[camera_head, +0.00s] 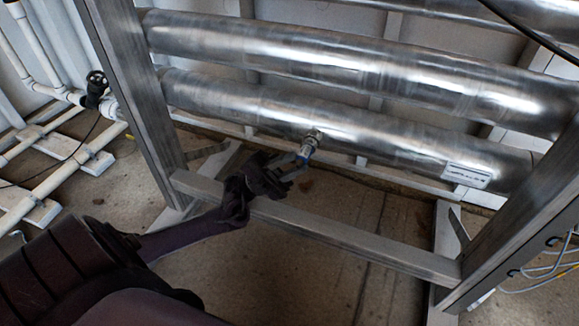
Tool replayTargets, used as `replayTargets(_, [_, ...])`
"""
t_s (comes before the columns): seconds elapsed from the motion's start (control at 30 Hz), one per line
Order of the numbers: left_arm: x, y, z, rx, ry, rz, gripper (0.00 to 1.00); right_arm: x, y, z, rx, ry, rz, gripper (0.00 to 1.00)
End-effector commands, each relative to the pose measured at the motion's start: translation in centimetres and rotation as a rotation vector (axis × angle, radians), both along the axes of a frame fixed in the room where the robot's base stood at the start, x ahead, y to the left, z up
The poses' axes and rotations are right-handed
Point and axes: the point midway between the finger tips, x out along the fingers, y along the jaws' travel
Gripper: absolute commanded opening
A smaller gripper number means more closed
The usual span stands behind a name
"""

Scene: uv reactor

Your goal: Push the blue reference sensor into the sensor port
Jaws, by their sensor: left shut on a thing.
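The blue reference sensor (305,152) is a small cylinder with a blue band, in front of the lower steel reactor tube (400,140). The sensor port (314,135) is a short metal fitting on the front of that tube. The sensor lines up with the port and seems to meet it; I cannot tell how deep it sits. My left gripper (298,163) reaches in from the left above the frame's lower rail and is shut on the sensor. Its fingers partly hide the sensor's near end. My right gripper is not in view.
A steel frame surrounds the tubes, with a left post (125,90), a right post (525,225) and a lower crossbar (350,240) just under my left forearm. White pipes with a black valve (97,82) stand at left. Cables (550,268) hang at right. Concrete floor lies below.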

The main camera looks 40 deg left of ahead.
Motion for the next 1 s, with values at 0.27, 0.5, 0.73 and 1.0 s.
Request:
replayTargets(0.27, [0.2,0.1,0.1,0.0,0.0,0.003,0.0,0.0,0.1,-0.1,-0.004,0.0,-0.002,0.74])
replayTargets(0.5, [0.2,0.1,0.0,0.0,-0.001,0.002,0.44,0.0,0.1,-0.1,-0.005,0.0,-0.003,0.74])
replayTargets(0.73, [0.2,0.1,0.0,0.0,0.0,0.001,0.46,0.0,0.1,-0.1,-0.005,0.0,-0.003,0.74])
replayTargets(1.0, [-0.1,1.4,-1.1,-0.004,0.002,0.007,0.46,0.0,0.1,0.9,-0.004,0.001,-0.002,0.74])
